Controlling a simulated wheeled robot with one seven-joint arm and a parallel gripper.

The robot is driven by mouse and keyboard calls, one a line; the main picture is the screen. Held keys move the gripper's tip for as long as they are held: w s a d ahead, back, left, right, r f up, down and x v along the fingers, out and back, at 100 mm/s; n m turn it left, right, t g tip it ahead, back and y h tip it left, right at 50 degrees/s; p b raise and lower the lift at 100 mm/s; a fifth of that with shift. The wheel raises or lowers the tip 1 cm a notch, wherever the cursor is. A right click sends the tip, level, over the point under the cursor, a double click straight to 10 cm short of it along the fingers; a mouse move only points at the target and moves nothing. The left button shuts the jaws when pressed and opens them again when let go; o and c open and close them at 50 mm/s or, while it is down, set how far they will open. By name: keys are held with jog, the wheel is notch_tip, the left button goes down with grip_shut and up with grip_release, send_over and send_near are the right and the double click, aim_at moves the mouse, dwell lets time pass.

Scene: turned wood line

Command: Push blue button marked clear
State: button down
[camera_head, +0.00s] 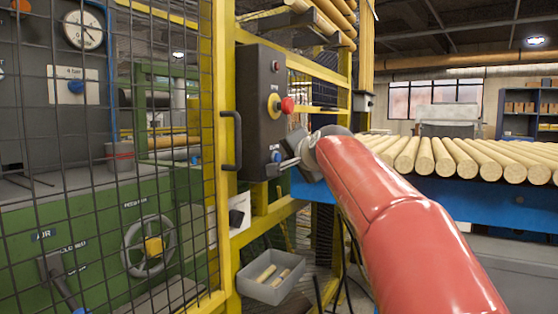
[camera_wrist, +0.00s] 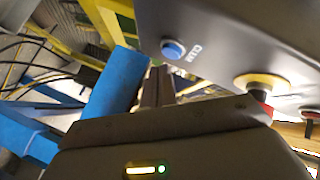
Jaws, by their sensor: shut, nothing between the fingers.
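The blue button (camera_wrist: 172,49) sits on the face of a dark grey control box (camera_head: 258,90), with the marking "CLEAR" beside it in the wrist view. In the head view the blue button (camera_head: 276,156) is low on the box, close to my gripper. My gripper (camera_head: 283,164) is shut and empty, its fingers pointing toward the lower part of the box. In the wrist view my fingertips (camera_wrist: 160,70) show just below the button, apart from it in the picture. Whether they touch the box cannot be told.
A red mushroom button on a yellow collar (camera_head: 274,106) sits higher on the box. A yellow-framed mesh fence (camera_head: 224,150) stands left of it. Turned wood rods (camera_head: 455,158) lie on a blue-sided line at right. A grey bin (camera_head: 270,285) with wood pieces is below.

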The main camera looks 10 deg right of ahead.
jog(key=shift+d, duration=0.1)
jog(key=shift+s+d+b, duration=0.55)
jog(key=shift+s+d, duration=0.2)
jog(key=shift+d, duration=0.25)
jog(key=shift+s+d+b, duration=0.55)
jog(key=shift+s+d, duration=0.15)
jog(key=shift+d, duration=0.25)
